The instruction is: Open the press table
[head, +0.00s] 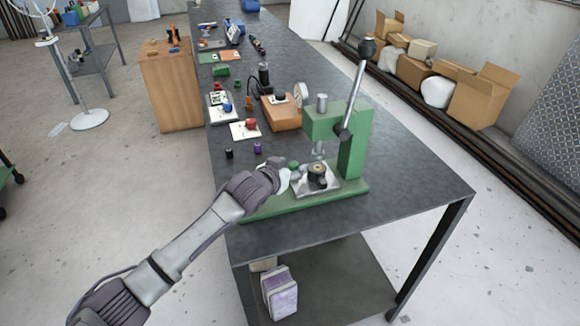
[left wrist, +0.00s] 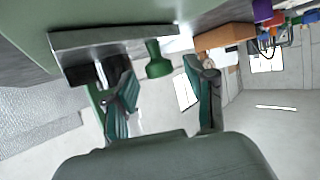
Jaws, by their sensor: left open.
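The green press (head: 355,150) stands on the dark workbench, its lever with a black ball knob tilted up to the right. Its metal press table (head: 328,187) sits low on the green base and carries a dark round part (head: 317,172). A green knob (head: 294,164) is at the table's left side. My left gripper (head: 286,180) is close beside that knob. In the left wrist view the picture is turned over; my left gripper (left wrist: 160,95) is open, and the green knob (left wrist: 158,62) shows between and beyond its fingers, under the table plate (left wrist: 110,40). My right gripper is out of view.
On the workbench (head: 420,178), behind my left gripper, are a purple piece (head: 257,148), a black piece (head: 229,153), a red button on a white card (head: 245,130) and an orange-brown block (head: 281,113). The bench's front right is clear. Cardboard boxes (head: 483,97) stand by the wall.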

